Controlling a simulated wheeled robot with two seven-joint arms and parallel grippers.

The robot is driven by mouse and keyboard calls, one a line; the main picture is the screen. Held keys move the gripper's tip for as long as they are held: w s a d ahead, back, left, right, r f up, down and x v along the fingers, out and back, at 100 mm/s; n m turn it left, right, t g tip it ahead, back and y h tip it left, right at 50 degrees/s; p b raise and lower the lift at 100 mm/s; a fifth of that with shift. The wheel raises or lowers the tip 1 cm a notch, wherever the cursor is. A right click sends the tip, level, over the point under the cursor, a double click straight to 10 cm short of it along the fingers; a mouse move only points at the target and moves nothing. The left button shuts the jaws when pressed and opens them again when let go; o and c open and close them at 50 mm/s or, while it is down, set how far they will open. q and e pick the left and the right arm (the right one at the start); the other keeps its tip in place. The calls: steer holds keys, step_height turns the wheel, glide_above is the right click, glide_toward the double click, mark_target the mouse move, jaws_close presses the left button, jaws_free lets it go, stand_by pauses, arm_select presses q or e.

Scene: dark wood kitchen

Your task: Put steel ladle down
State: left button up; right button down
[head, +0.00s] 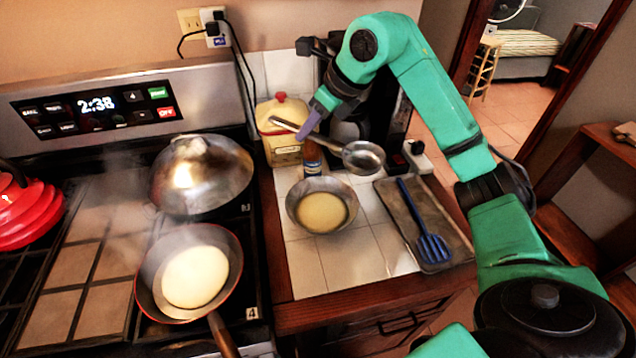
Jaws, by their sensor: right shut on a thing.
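The steel ladle (363,157) is held above the tiled counter (352,258), its round bowl to the right and its handle running up and left. My right gripper (307,130), with purple fingers, is shut on the ladle's handle. The arm reaches over from the right side. The ladle hangs above and behind a metal bowl (294,205) of yellow batter. Whether the ladle touches anything behind it I cannot tell. My left gripper is not in view.
A tray (455,240) with a blue spatula (431,243) lies right of the bowl. A yellow canister (283,150) and a small bottle (312,160) stand behind. The stove at left holds a steaming pan (150,300) and a domed lid (200,175). Bare tiles lie in front of the bowl.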

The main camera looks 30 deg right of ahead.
step_height(320, 180, down, 14)
steer(key=p, duration=0.2)
steer(key=shift+d, duration=0.2)
steer(key=shift+f, duration=0.1)
steer(key=shift+w+f+b, duration=0.1)
steer(key=shift+f+b, duration=0.5)
steer(key=shift+b, duration=0.05)
steer(key=c, duration=0.7)
jaws_free()
